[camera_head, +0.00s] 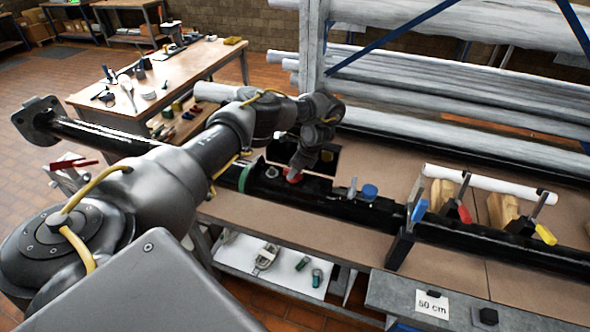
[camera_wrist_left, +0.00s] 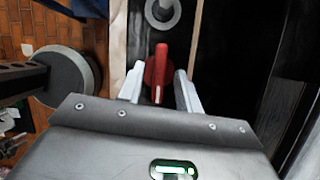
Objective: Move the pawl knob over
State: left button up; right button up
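The red pawl knob (camera_head: 293,177) shows on the black fixture on the bench, just under my left gripper (camera_head: 299,163). My left gripper's two pale fingers (camera_wrist_left: 159,78) stand on either side of the knob, with a small gap showing on each side. The gripper is open and I see no clear contact. Whether the fingertips reach down to the knob's height I cannot tell. My right gripper is in no view.
A long black mast tube (camera_head: 110,137) with a flange (camera_head: 37,120) at its left end runs along the bench. Clamps with blue and yellow handles (camera_head: 545,234) stand at right.

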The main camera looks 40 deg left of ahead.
pick_arm(q)
jog(key=shift+w+d+r, duration=0.15)
jog(key=shift+d+r, duration=0.05)
jog(key=shift+r, duration=0.35)
jog(key=v, duration=0.9)
jog(key=shift+r+b, duration=0.3)
jog(key=shift+b, duration=0.15)
jog(key=shift+d+f, duration=0.1)
jog(key=shift+d, duration=0.05)
